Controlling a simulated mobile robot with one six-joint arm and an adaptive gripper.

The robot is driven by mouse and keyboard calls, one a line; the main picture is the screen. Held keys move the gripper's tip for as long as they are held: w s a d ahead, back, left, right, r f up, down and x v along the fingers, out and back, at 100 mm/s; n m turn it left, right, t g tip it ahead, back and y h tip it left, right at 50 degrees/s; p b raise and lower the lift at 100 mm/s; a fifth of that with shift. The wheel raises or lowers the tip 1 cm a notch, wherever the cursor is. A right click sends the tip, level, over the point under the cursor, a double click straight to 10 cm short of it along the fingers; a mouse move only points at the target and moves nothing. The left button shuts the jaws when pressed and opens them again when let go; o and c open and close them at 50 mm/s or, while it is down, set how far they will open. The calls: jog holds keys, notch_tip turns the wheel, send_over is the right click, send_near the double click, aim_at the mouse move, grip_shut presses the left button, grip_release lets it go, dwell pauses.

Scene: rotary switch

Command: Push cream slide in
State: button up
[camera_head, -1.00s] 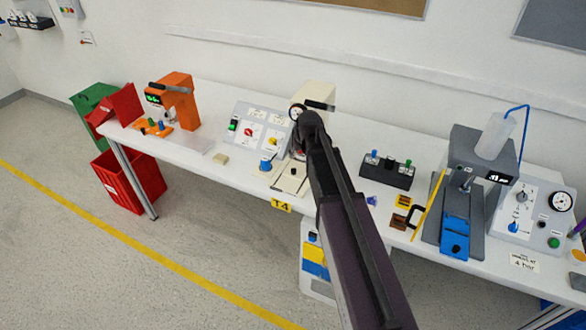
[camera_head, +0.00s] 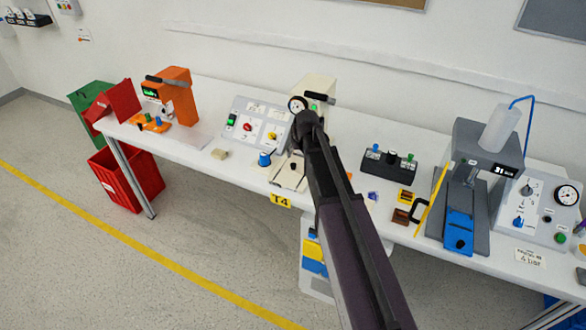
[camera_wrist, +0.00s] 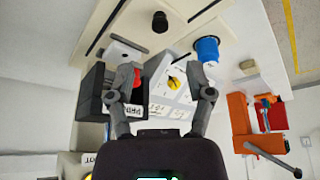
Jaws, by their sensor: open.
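The cream slide (camera_head: 288,178) sticks out toward the table's front edge, below the cream machine (camera_head: 322,86) with a round gauge. In the wrist view the cream slide (camera_wrist: 182,32) shows at the top, with a black knob (camera_wrist: 160,22) standing on it. My gripper (camera_head: 309,125) is in front of the cream machine and hides part of it and of the slide's inner end. In the wrist view my gripper (camera_wrist: 168,84) has its fingers spread apart with nothing held between them. The knob appears beyond the fingertips, apart from them.
A sloped control panel (camera_head: 258,125) and a blue knob (camera_head: 265,159) stand left of the slide. An orange press (camera_head: 177,98) is farther left. A black button box (camera_head: 388,164) and a grey press (camera_head: 484,150) stand to the right. Red bins are at the table's left end.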

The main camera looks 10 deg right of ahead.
aim_at(294, 164)
jog(key=shift+b+x, duration=4.35)
jog(key=shift+x, duration=0.65)
grip_shut()
jog(key=shift+w, duration=0.1)
